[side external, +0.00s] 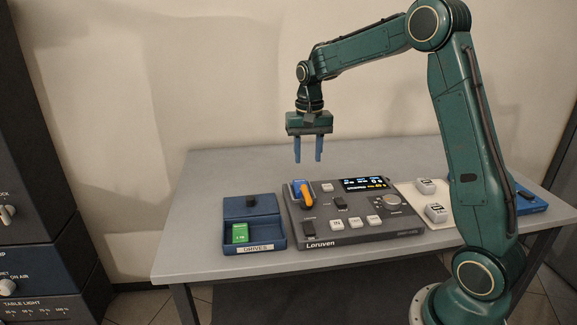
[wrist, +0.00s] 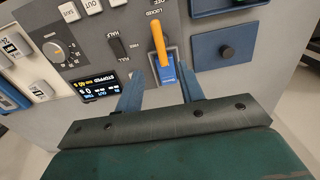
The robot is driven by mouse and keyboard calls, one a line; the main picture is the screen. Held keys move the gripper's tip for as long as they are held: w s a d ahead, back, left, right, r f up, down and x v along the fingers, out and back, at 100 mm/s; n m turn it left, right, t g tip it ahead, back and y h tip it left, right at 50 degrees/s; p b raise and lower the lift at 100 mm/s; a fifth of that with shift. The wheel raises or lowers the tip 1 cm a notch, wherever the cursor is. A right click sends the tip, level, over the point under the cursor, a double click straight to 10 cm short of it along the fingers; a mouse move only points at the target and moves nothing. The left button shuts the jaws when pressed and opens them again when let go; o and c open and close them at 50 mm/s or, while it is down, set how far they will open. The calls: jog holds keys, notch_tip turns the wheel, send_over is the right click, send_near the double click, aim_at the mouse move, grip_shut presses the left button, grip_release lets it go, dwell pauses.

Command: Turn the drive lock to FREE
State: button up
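The drive lock is an orange lever (side external: 305,194) at the back left of the dark console (side external: 330,236). In the wrist view the lever (wrist: 159,42) lies across a blue drive (wrist: 168,72) in its slot. My gripper (side external: 308,160) hangs fingers down above the back left of the console, clear of the lever. In the wrist view my gripper (wrist: 160,70) is open and empty, its two blue fingers apart with the drive's end showing between them.
A blue DRIVES box (side external: 278,238) with a green drive (side external: 240,233) stands left of the console. The console carries a lit display (side external: 364,184), a round knob (side external: 392,202) and several buttons. The table's front left is clear.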

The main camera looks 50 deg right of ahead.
aim_at(307, 192)
notch_tip(307, 192, down, 11)
jog(key=shift+r, duration=0.1)
dwell(0.4)
grip_shut()
